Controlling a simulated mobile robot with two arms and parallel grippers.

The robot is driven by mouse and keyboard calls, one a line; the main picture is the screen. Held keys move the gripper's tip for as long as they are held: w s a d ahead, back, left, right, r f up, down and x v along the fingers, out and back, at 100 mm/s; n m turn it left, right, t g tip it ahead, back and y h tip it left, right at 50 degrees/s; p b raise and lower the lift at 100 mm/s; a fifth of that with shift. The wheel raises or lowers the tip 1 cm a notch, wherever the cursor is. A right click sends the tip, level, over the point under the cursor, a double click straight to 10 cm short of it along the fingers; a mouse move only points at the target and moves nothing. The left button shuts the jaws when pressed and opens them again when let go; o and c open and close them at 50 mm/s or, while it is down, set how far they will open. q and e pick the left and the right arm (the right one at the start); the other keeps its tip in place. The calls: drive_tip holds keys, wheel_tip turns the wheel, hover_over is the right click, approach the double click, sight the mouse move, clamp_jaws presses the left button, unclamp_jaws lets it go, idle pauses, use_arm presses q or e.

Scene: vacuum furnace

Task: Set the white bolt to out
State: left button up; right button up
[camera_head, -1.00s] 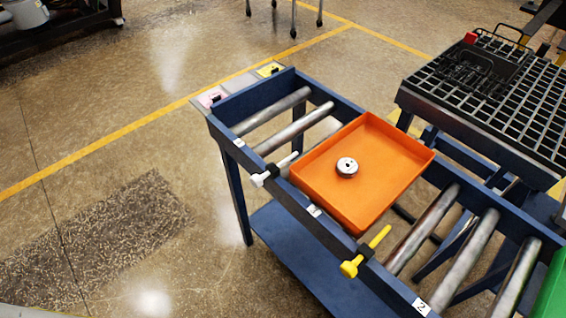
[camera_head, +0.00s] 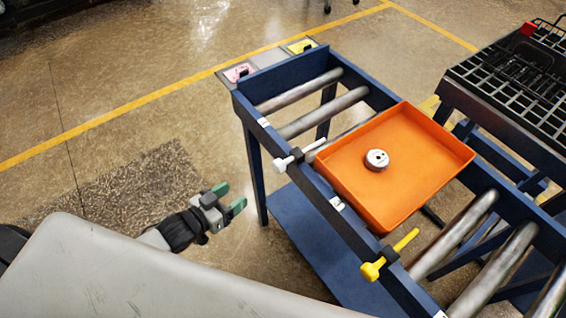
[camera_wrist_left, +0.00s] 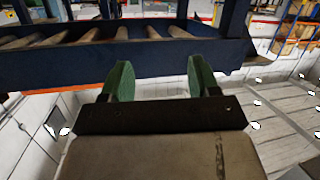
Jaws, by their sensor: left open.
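The white bolt (camera_head: 292,159) sits on the near side rail of the blue roller stand. Its knob is outside the rail and its rod reaches inward over the rollers, close to the orange tray (camera_head: 345,190). My left gripper (camera_head: 232,196) is open and empty, left of the stand and apart from the bolt. In the left wrist view its two green fingers (camera_wrist_left: 158,80) point at the blue frame, spread apart with nothing between them. The white bolt cannot be made out there. My right gripper is not in view.
A yellow bolt (camera_head: 390,256) sits farther along the same rail. The tray holds a round metal part (camera_head: 377,159). A black grid table (camera_head: 500,85) stands at the right.

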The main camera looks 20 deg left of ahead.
sight(275, 168)
use_arm(q)
drive_tip(key=s+d+r+m+h, duration=0.15)
drive_tip(key=d+r+h, duration=0.3)
drive_tip(key=r, duration=0.65)
drive_tip(key=shift+t, duration=0.3)
drive_tip(key=x, duration=0.3)
drive_tip(key=p+x, duration=0.1)
drive_tip(key=x, duration=0.7)
drive_tip(key=shift+s+d+f, duration=0.15)
drive_tip(key=shift+d+f, duration=0.05)
drive_tip(key=shift+f, duration=0.05)
clamp_jaws()
drive_tip(key=p+v, duration=0.3)
drive_tip(key=v, duration=0.4)
drive_tip(key=shift+s+a, duration=0.1)
drive_tip(key=shift+s, duration=0.1)
